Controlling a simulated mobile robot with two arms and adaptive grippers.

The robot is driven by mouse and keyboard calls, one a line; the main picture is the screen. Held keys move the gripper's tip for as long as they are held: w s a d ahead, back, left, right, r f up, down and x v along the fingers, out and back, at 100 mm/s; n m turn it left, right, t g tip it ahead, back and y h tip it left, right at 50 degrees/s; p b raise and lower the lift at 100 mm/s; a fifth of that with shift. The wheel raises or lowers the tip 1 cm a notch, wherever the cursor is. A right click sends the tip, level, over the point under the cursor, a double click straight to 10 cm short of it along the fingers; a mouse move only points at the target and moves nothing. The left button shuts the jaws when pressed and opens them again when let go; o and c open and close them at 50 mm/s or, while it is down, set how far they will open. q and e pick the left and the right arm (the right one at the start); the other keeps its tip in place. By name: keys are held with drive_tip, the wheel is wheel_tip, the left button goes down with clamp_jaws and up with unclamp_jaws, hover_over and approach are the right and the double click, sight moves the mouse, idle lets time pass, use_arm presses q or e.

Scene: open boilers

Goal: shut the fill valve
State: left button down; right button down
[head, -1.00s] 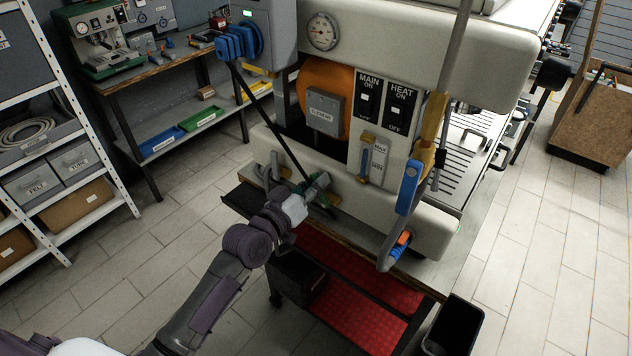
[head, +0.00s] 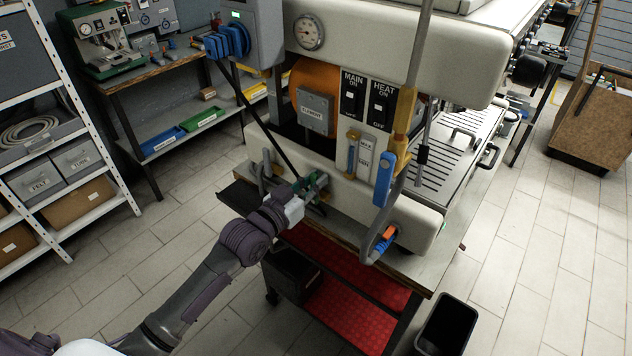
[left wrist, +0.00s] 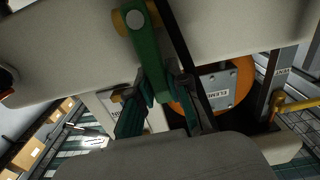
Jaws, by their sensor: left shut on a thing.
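A green valve lever (left wrist: 146,55) on a brass pivot (left wrist: 134,18) shows in the left wrist view, at the front of the boiler machine (head: 420,35). My left gripper (left wrist: 160,103) is shut on the lever, with a dark finger on either side of it. In the head view my left gripper (head: 312,187) is at the machine's lower front, and the green lever is mostly hidden by it. No label on this lever can be read. My right gripper is not in view.
A blue lever (head: 383,180) on a brass fitting (head: 402,118) and a hose stand to the right. A dark rod slants down to my gripper. MAIN and HEAT switches (head: 366,100) and a level gauge (head: 352,153) are above. A black bin (head: 446,325) stands on the floor at right.

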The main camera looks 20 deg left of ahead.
use_arm(q)
drive_tip(key=shift+d+m, duration=0.15)
drive_tip(key=shift+m, duration=0.15)
drive_tip(key=c, duration=1.1)
unclamp_jaws()
drive_tip(key=shift+s, duration=0.1)
drive_tip(key=v, duration=1.2)
drive_tip(key=shift+f, duration=0.1)
